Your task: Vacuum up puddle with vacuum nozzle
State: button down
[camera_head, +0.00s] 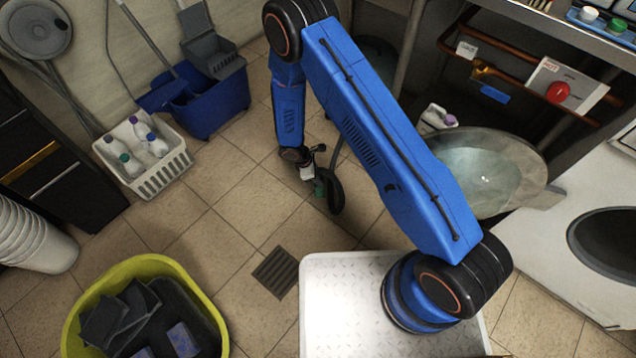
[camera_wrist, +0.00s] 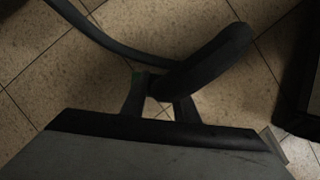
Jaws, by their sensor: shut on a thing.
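My gripper (camera_head: 318,184) hangs low over the tiled floor in the head view, below my blue arm. It is shut on the black vacuum nozzle (camera_head: 336,190), whose thin dark hose runs up behind my arm. In the wrist view the two dark fingers of my gripper (camera_wrist: 160,98) close around the nozzle (camera_wrist: 215,58), which slants to the upper right. The hose (camera_wrist: 110,38) leaves it toward the upper left. I cannot make out a puddle on the visible tiles in either view.
A floor drain grate (camera_head: 275,272) lies left of my white base. A yellow-green tub (camera_head: 215,315), a white bottle basket (camera_head: 165,180) and a blue mop bucket (camera_head: 215,105) stand left. A round basin (camera_head: 535,160) is at right. Bare tiles (camera_head: 215,235) lie between.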

jog(key=shift+r, duration=1.75)
